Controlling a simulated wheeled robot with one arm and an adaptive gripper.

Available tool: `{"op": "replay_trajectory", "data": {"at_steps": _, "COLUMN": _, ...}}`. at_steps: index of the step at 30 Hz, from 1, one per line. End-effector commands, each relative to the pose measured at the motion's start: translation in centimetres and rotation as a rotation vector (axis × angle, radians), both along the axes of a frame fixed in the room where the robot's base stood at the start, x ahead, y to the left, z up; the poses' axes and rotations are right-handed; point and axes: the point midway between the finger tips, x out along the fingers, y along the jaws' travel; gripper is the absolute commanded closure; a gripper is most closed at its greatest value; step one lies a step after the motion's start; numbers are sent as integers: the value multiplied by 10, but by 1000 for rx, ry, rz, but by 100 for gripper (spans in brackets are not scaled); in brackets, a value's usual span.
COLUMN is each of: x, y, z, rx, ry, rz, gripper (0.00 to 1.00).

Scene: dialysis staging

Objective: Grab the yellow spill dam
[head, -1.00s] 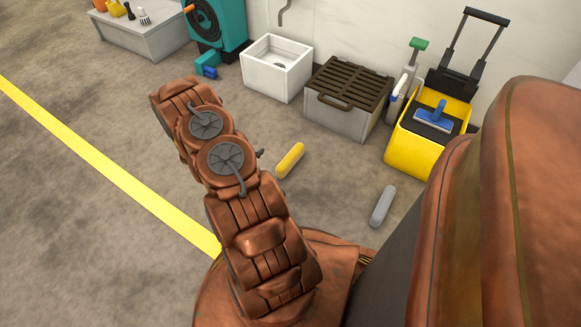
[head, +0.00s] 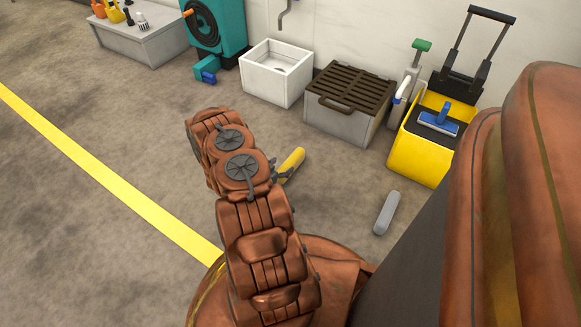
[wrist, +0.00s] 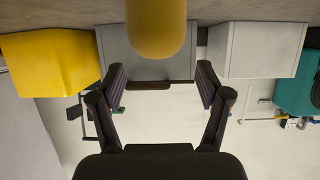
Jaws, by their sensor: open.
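The yellow spill dam (head: 291,163) lies on the concrete floor just right of my arm in the head view, its lower left end partly hidden. In the wrist view the yellow spill dam (wrist: 156,28) shows large and close at the top centre, beyond my fingertips. My gripper (wrist: 154,88) is open, with one finger on each side and nothing between them. In the head view only a dark bit of my gripper (head: 282,174) shows beside the dam. I cannot tell whether it touches the dam.
A grey spill dam (head: 387,213) lies on the floor to the right. Along the wall stand a white basin (head: 273,88), a grey box with a dark slatted lid (head: 345,119) and a yellow mop bucket (head: 415,160). The floor left of my arm is clear.

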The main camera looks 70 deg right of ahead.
Motion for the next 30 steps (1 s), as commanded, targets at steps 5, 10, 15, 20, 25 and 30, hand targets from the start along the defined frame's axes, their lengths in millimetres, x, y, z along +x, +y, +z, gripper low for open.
{"op": "replay_trajectory", "data": {"at_steps": 5, "x": -5, "y": -15, "z": -9, "rx": -3, "ry": -3, "rz": -2, "gripper": 24}}
{"op": "replay_trajectory", "data": {"at_steps": 10, "x": -9, "y": -30, "z": -14, "rx": -1, "ry": -2, "rz": -3, "gripper": 24}}
{"op": "replay_trajectory", "data": {"at_steps": 15, "x": -12, "y": -40, "z": -18, "rx": 0, "ry": -1, "rz": -2, "gripper": 24}}
{"op": "replay_trajectory", "data": {"at_steps": 20, "x": -12, "y": -43, "z": -18, "rx": 1, "ry": -2, "rz": -2, "gripper": 24}}
{"op": "replay_trajectory", "data": {"at_steps": 25, "x": -12, "y": -43, "z": -17, "rx": 1, "ry": -1, "rz": -1, "gripper": 24}}
{"op": "replay_trajectory", "data": {"at_steps": 30, "x": -12, "y": -42, "z": -17, "rx": 1, "ry": -1, "rz": 0, "gripper": 42}}
